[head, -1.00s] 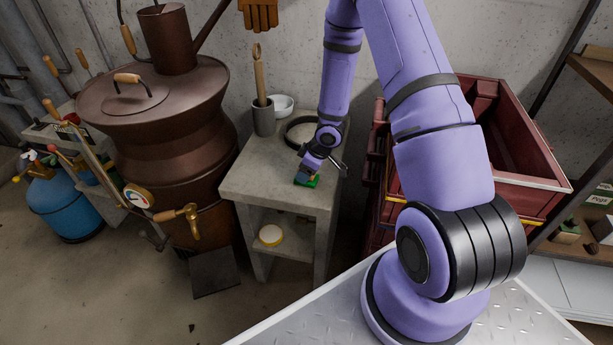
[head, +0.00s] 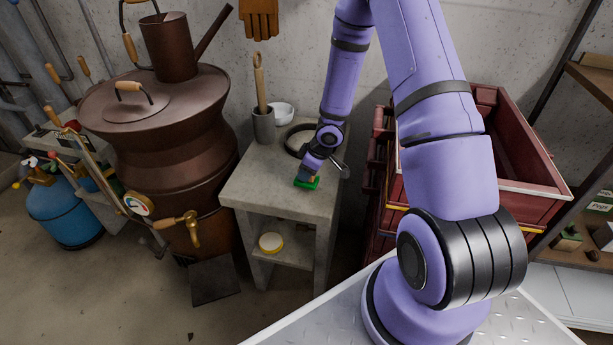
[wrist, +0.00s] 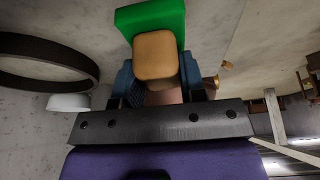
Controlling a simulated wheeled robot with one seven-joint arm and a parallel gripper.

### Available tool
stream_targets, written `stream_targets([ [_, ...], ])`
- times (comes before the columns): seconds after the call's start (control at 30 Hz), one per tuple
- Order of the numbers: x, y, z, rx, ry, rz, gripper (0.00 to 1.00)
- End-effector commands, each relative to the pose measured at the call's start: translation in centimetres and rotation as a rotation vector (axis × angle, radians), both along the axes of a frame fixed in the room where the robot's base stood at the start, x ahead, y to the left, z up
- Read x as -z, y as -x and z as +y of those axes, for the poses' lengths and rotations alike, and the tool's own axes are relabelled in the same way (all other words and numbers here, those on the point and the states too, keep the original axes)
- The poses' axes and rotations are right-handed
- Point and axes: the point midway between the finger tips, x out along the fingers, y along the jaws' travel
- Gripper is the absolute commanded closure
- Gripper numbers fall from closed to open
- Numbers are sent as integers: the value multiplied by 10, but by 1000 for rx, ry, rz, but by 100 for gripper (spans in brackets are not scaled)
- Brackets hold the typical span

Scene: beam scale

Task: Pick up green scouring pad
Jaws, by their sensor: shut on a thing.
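The green scouring pad (head: 308,183) is at the front right part of the concrete stand's top (head: 262,190). In the wrist view the pad (wrist: 172,17) is a green slab with a tan block (wrist: 156,56) on the side towards me. My gripper (head: 308,172) reaches down to it from above. In the wrist view its blue fingers (wrist: 157,82) are on either side of the tan block, shut on it. Whether the pad touches the stand top or hangs just above it, I cannot tell.
A dark ring (head: 299,140), a white bowl (head: 282,112) and a grey cup (head: 263,127) with a wooden-handled tool stand behind the pad. The stand's front left is bare.

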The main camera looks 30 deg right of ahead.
Motion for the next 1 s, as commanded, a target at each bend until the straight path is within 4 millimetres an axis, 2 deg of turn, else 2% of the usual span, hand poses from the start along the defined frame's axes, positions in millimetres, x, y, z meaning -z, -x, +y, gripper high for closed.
stream_targets([
  [0.17, -29, 0, -1, 4, -2, -4, 87],
  [0.43, -51, 0, -2, 4, -1, -3, 87],
  [1.0, -73, 0, 0, 2, -1, 0, 87],
])
